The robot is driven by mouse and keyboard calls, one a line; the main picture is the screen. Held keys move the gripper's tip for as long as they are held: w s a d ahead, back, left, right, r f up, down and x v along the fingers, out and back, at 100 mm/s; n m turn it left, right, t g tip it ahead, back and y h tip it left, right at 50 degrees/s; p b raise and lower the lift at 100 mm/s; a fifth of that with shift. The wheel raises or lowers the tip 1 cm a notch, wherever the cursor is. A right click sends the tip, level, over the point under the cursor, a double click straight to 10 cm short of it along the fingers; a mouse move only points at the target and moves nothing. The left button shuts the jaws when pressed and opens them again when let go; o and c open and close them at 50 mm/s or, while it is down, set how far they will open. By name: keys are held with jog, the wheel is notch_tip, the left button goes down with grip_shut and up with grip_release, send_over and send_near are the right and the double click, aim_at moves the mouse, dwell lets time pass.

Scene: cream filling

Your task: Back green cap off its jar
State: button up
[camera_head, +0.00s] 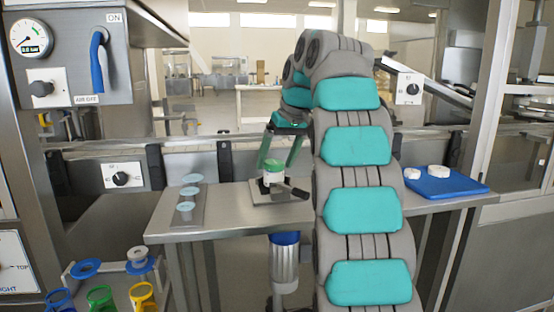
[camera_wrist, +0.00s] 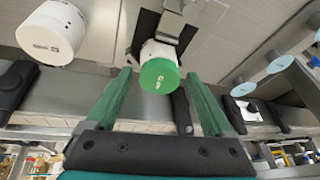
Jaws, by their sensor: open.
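A white jar (camera_head: 270,182) with a green cap (camera_head: 274,166) stands on a small metal fixture on the steel table. In the wrist view the green cap (camera_wrist: 159,76) sits on its white jar (camera_wrist: 157,50), beside a grey and black clamp part. My gripper (camera_head: 278,152) has green fingers and reaches down from above the cap. In the wrist view my gripper (camera_wrist: 158,77) is open, with one finger on each side of the cap in the picture. I cannot tell whether the fingers touch it. Nothing is seen held.
A blue tray (camera_head: 462,187) with white round pieces lies at the right. A metal strip (camera_head: 195,215) with light blue discs lies at the left. A dark handle (camera_head: 295,190) projects right from the fixture. Another white jar (camera_wrist: 52,33) shows in the wrist view.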

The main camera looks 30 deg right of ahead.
jog(key=shift+a+m, duration=0.15)
jog(key=shift+m, duration=0.35)
jog(key=m+h, duration=0.1)
jog(key=m, duration=0.1)
jog(key=m+h, duration=0.1)
jog(key=shift+a+m, duration=0.2)
jog(key=shift+m, duration=0.7)
jog(key=shift+h, duration=0.3)
jog(key=m, duration=0.2)
jog(key=m+h, duration=0.1)
jog(key=m, duration=0.1)
jog(key=shift+w+a+f+m+g+h, duration=0.1)
jog(key=shift+w+a+m+g+h, duration=0.1)
jog(key=shift+m+g+h, duration=0.1)
jog(key=shift+m, duration=0.6)
jog(key=shift+c, duration=0.2)
